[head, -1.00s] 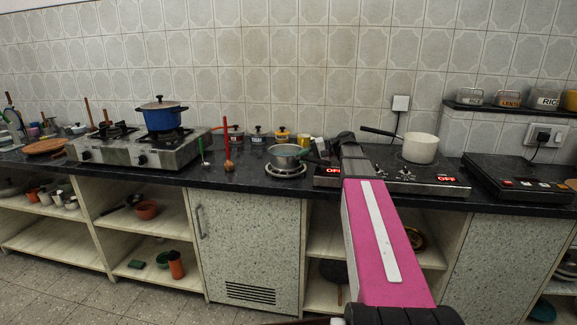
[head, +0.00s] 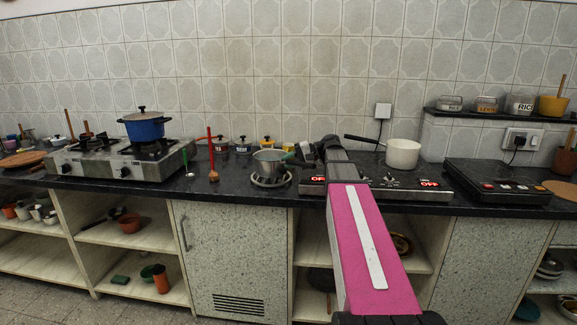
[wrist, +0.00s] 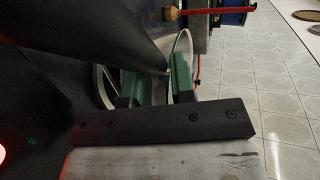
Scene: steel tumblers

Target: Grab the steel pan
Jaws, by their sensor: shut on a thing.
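The steel pan (head: 268,161) is a small grey metal pan above a ring-shaped burner stand (head: 271,181) on the dark counter, left of the black hot plate. It looks roughly level, with a slight gap beneath it. My gripper (head: 296,158) is at the pan's right side, shut on it. In the wrist view, the green fingertips (wrist: 157,85) are close together, and the pan's pale curved rim (wrist: 187,45) shows behind them. A dark bar crosses the upper left of that view and hides much of the pan. The exact contact is hidden.
A white pan (head: 403,153) stands on the hot plate (head: 400,185) to the right. A red-handled wooden utensil (head: 212,172) and small jars are to the left. A blue pot (head: 144,127) sits on the gas stove (head: 115,160). The tiled wall is close behind.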

